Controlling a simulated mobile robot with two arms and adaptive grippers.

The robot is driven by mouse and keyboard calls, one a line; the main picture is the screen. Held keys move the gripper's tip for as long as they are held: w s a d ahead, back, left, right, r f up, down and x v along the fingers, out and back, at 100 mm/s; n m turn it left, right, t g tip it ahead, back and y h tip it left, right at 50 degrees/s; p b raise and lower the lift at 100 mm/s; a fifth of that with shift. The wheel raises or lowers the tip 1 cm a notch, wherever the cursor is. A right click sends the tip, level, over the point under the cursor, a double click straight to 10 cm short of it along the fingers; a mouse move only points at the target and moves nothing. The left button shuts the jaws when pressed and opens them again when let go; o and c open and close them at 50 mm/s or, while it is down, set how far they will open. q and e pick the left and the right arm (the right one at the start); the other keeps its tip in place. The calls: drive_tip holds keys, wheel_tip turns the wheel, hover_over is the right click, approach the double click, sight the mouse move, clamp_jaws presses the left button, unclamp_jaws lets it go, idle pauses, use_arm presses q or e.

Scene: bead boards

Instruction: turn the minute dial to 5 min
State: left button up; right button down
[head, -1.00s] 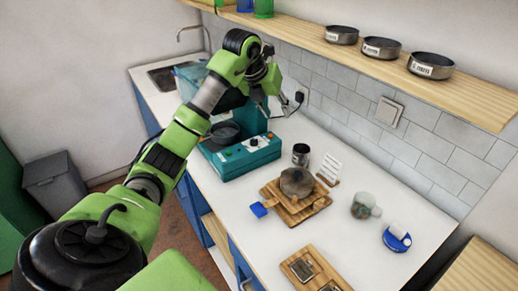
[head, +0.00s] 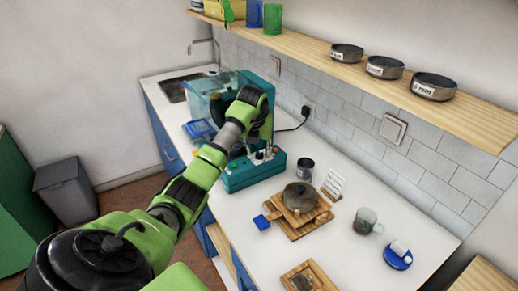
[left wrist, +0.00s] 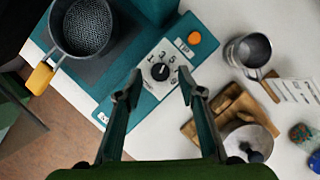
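The minute dial (left wrist: 160,72) is a black knob on a white numbered plate, on the front panel of a teal machine (head: 237,180). Numbers such as 1, 3 and 5 show around it; the pointer is too small to read surely. My left gripper (left wrist: 162,92) is open, with its two fingers apart on either side of the dial in the left wrist view, and nothing between them is gripped. In the head view the left gripper (head: 262,153) is low over the panel and partly hides the dial. My right gripper is not in view.
An orange button (left wrist: 194,38) is beside the dial. A pan with a yellow handle (left wrist: 40,78) sits on the machine. A dark cup (head: 305,168), a lidded pot (head: 300,196) on a wooden board and a mug (head: 366,221) stand to the right on the white counter.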

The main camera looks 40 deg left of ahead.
use_arm(q)
drive_tip(key=shift+x, duration=0.8)
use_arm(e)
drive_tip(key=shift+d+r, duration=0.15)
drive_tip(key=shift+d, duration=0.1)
use_arm(q)
clamp_jaws()
